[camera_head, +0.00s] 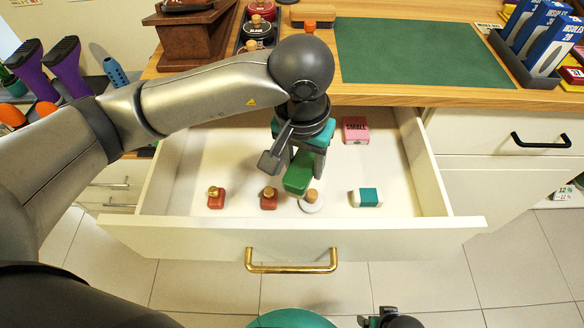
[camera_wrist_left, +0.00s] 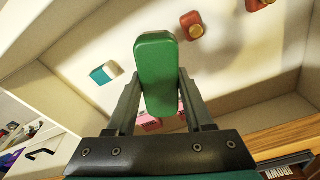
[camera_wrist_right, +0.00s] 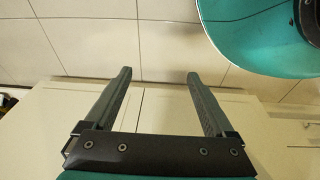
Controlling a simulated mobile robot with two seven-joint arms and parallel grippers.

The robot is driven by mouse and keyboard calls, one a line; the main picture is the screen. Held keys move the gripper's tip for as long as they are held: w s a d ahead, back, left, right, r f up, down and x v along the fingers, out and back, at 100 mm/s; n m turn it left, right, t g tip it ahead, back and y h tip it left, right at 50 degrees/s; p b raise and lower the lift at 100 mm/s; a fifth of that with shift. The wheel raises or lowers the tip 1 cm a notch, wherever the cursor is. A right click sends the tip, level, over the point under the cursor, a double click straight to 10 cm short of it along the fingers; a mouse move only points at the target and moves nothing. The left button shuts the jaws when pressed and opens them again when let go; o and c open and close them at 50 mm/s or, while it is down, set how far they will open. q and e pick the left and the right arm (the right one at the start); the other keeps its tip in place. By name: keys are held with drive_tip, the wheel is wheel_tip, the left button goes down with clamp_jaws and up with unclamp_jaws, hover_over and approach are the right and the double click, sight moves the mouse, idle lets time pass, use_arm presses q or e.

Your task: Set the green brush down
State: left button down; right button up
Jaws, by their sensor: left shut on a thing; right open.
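The green brush (camera_head: 299,173) is a rounded green block held in my left gripper (camera_head: 297,165), over the open white drawer (camera_head: 310,228). In the left wrist view the brush (camera_wrist_left: 156,72) sits between the two fingers of my left gripper (camera_wrist_left: 160,95), which is shut on it. Whether the brush touches the drawer floor I cannot tell. My right gripper (camera_wrist_right: 159,82) is open and empty in the right wrist view, with floor tiles and a pale cabinet front behind it.
The drawer holds two red bottles (camera_head: 216,198) (camera_head: 268,198), a white round item with a wooden knob (camera_head: 311,202), a teal-white block (camera_head: 367,198) and a pink box (camera_head: 355,130). The wooden counter (camera_head: 400,98) with a green mat (camera_head: 410,50) is behind. Bare drawer floor shows at left.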

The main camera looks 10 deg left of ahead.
use_arm(q)
drive_tip(key=shift+f+b, duration=0.4)
drive_tip(key=shift+f, duration=0.8)
drive_tip(key=b, duration=0.3)
hover_over(231, 166)
drive_tip(key=shift+s+f, duration=0.15)
drive_tip(key=shift+f, duration=0.35)
drive_tip(key=shift+s+f, duration=0.15)
drive_tip(key=shift+f, duration=0.35)
drive_tip(key=shift+f+b, duration=1.1)
drive_tip(key=shift+f, duration=1.35)
use_arm(e)
drive_tip(key=w+a+r+t, duration=0.1)
drive_tip(key=w+r, duration=0.4)
drive_tip(key=r, duration=0.8)
drive_tip(key=shift+w+a+t, duration=0.15)
drive_tip(key=shift+a+t, duration=0.25)
drive_tip(key=shift+a, duration=0.05)
use_arm(q)
drive_tip(key=shift+f, duration=0.1)
drive_tip(key=shift+c, duration=1.4)
unclamp_jaws()
use_arm(e)
drive_tip(key=shift+r, duration=0.25)
